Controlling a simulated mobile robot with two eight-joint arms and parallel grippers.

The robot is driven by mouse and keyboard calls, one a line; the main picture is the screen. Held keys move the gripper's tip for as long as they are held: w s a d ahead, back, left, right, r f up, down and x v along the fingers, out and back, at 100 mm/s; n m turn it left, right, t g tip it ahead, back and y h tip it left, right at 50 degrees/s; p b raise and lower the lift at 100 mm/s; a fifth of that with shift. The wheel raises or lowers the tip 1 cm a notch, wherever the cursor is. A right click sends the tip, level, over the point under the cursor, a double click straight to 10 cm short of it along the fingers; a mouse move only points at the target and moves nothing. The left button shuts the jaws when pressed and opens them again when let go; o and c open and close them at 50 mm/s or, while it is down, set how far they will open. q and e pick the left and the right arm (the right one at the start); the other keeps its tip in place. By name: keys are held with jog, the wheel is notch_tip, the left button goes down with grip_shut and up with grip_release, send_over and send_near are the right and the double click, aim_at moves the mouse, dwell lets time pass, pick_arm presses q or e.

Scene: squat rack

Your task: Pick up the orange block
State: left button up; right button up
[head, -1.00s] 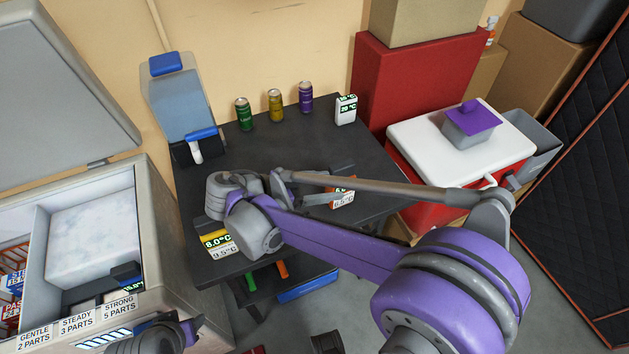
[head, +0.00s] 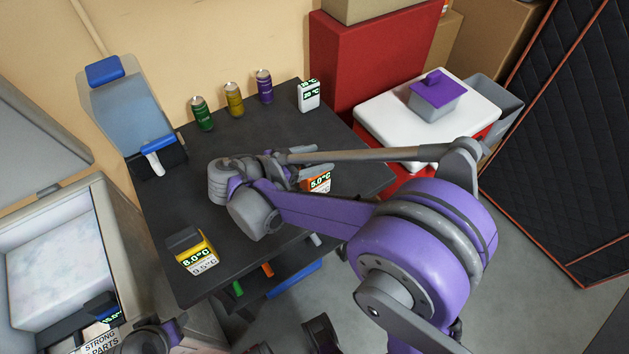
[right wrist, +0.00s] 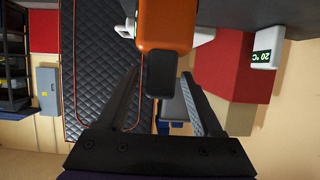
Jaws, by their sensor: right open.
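The orange block (head: 317,183) stands on the dark table near its right side, with a green-lit 5.0 °C display on its face. In the right wrist view the orange block (right wrist: 165,22) shows at the top centre, its black knob-like part (right wrist: 160,74) pointing toward my gripper. My right gripper (head: 330,158) is open, just beside and behind the block in the head view. In the right wrist view its fingers (right wrist: 160,78) stand on either side of the black part, apparently not closed on it. Of my left arm only a part shows at the bottom edge; its gripper is not visible.
A yellow 8.0 °C block (head: 193,250) stands at the table's front left, a white block (head: 308,95) at the back. Several cans, including a purple one (head: 264,86), line the back. A white-lidded red cooler (head: 376,113) is to the right. The table (head: 180,205) is mostly clear between.

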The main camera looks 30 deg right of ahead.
jog(key=shift+x, duration=1.55)
jog(key=shift+a, duration=0.1)
grip_shut()
